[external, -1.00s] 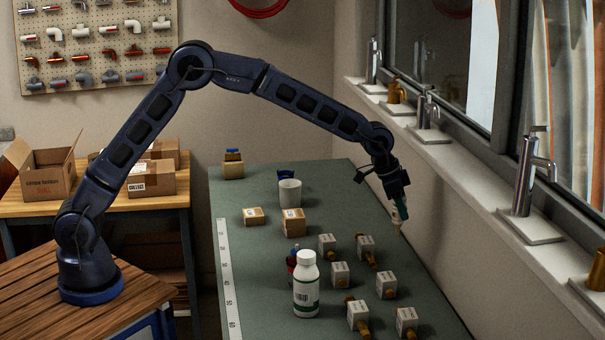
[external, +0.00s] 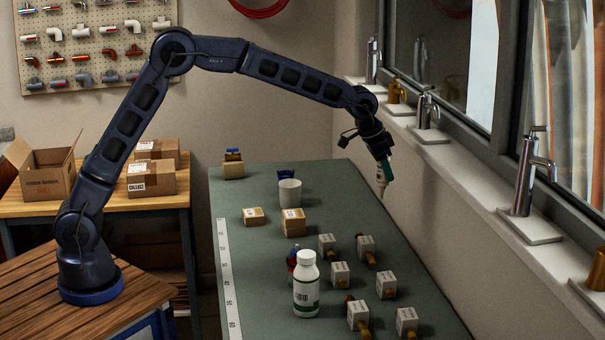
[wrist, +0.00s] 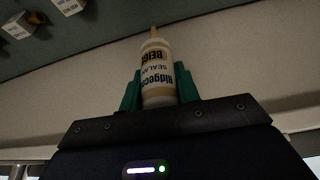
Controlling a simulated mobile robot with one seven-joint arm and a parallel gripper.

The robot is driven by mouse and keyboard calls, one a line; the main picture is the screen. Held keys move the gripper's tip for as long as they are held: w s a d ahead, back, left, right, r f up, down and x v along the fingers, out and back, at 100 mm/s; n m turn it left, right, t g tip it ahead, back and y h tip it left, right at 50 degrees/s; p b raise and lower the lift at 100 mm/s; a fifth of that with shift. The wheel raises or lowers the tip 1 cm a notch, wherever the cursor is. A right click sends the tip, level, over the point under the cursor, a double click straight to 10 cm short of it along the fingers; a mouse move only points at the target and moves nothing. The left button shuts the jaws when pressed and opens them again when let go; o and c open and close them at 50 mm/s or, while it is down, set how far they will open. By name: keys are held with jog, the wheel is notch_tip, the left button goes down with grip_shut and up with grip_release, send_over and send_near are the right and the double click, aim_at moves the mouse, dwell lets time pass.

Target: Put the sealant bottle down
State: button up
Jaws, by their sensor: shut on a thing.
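The sealant bottle (wrist: 157,75) is white with a beige label and a tapered nozzle. In the wrist view it sits between the green fingers of my gripper (wrist: 158,92), which is shut on it. In the external view my gripper (external: 385,168) is over the right edge of the green table (external: 345,215), towards its far end. The bottle (external: 381,187) hangs below it, nozzle downward and a little tilted. I cannot tell for certain whether the nozzle tip touches anything; it looks raised above the table.
Several tagged white boxes with brass fittings (external: 340,275) stand on the table's near right. A white bottle (external: 306,285), a cup (external: 290,193) and small cardboard boxes (external: 293,222) stand nearer the middle. Taps (external: 427,110) line the windowsill at right. The table's far right is clear.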

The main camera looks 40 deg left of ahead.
jog(key=w+a+n+t+y, duration=0.1)
jog(key=w+a+n, duration=0.3)
jog(key=a, duration=1.1)
jog(key=w+a+n+y, duration=0.2)
jog(key=w+a+n, duration=0.2)
jog(key=a, duration=1)
jog(key=s+a+n+y, duration=0.1)
jog(key=s+a+n, duration=0.25)
jog(key=a, duration=1.15)
jog(key=s+a+n+y, duration=0.2)
jog(key=a+n, duration=0.3)
jog(key=a, duration=1.1)
jog(key=f, duration=1.9)
jog(key=shift+w+d+f, duration=0.15)
jog(key=shift+w+f, duration=0.1)
jog(key=o, duration=0.6)
jog(key=shift+f, duration=0.1)
jog(key=o, duration=0.4)
